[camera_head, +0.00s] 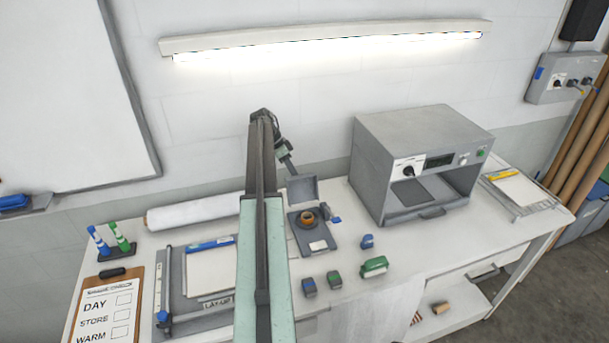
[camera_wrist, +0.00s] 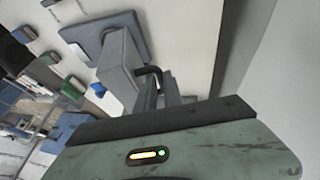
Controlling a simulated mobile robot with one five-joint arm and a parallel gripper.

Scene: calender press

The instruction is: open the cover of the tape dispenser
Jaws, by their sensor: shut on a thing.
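The tape dispenser has a grey base (camera_head: 312,243) on the table, left of the grey press, with a brown tape roll (camera_head: 308,218) exposed in it. Its grey cover (camera_head: 303,190) stands up at the back of the base, swung open. My gripper (camera_head: 291,170) is at the top of the raised cover. In the wrist view my gripper (camera_wrist: 158,86) is shut on a dark handle (camera_wrist: 149,74) at the edge of the cover (camera_wrist: 119,55). The dispenser's base (camera_wrist: 92,29) shows beyond it. My fingers partly hide the handle.
The grey press (camera_head: 375,175) stands to the right. A white roll (camera_head: 195,211) lies behind the lay-up board at left. Small blue and green items, including a green one (camera_head: 374,266), sit in front. The wall is close behind my gripper.

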